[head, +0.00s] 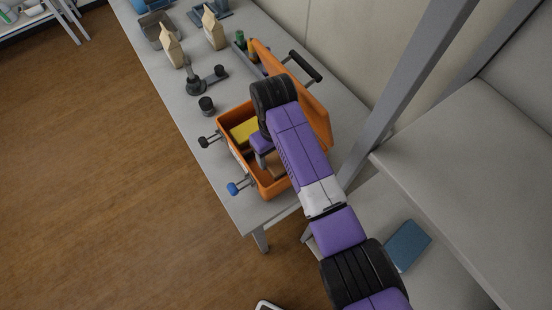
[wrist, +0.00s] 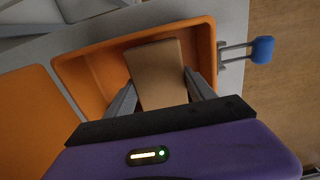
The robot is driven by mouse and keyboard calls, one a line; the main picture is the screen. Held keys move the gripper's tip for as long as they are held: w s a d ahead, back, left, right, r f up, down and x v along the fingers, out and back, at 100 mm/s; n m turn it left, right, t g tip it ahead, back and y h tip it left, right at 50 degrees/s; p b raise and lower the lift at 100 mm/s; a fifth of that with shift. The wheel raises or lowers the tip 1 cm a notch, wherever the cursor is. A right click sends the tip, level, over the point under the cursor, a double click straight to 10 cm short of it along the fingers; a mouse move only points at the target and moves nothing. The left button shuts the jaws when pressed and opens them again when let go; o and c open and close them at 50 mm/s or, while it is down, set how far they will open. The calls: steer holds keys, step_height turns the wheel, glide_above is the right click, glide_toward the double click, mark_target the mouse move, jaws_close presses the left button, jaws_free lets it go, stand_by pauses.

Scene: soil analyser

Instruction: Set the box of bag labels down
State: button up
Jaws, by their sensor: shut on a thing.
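The box of bag labels appears to be the plain brown box (wrist: 157,75) in the wrist view. My gripper (wrist: 160,88) is shut on it, with a grey finger on each side. The box is inside or just above the orange case (wrist: 205,40); I cannot tell whether it touches the floor of the case. In the head view the box (head: 276,166) shows partly beside my gripper (head: 264,160), and my arm hides much of the case (head: 272,190). The case's lid (head: 318,118) stands open.
A yellow item (head: 244,131) lies in the case. A blue-knobbed latch (head: 235,188) and a dark-knobbed one (head: 205,141) stick out from its front. A black cylinder (head: 207,105), a dark stand (head: 195,84) and paper bags (head: 172,47) stand farther along the table (head: 150,70).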

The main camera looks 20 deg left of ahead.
mark_target(275, 162)
step_height(275, 162, down, 4)
steer(key=b, duration=0.3)
steer(key=shift+f+b, duration=0.15)
steer(key=shift+b, duration=0.15)
steer(key=o, duration=1.6)
step_height(275, 162, up, 11)
steer(key=shift+w+r, duration=0.1)
steer(key=shift+r+p, duration=0.5)
steer(key=shift+p, duration=0.05)
